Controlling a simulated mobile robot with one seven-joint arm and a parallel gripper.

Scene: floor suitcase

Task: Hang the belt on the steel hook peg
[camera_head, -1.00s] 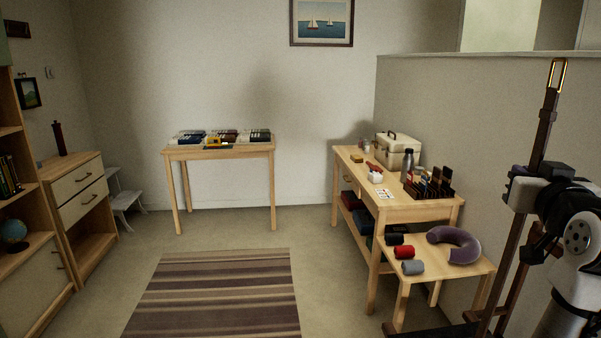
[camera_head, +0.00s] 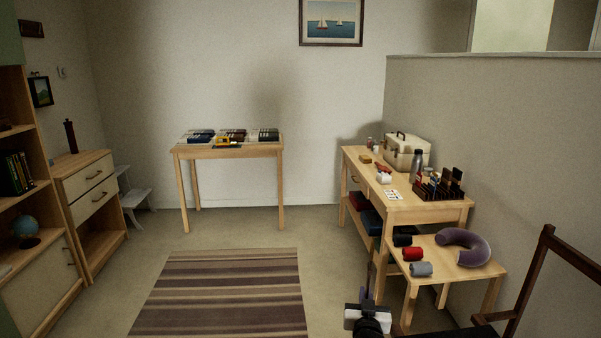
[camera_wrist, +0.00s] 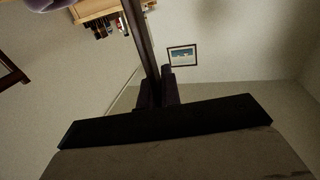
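The belt is a dark brown strap (camera_wrist: 139,38). In the wrist view it runs up and left from between the two dark fingers of my gripper (camera_wrist: 158,88), which are closed on it. In the head view my gripper (camera_head: 366,297) is at the bottom, right of centre, pointing up. The belt (camera_head: 369,272) shows there as a thin dark strip above it, in front of the low bench. The belt's buckle cannot be made out now. I cannot make out the steel hook peg in either view.
A low bench (camera_head: 463,276) with rolled items and a purple neck pillow (camera_head: 474,246) stands beside a work table (camera_head: 412,213) at the right partition. A dark wooden frame (camera_head: 534,268) is at lower right. The striped rug (camera_head: 222,290) is clear.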

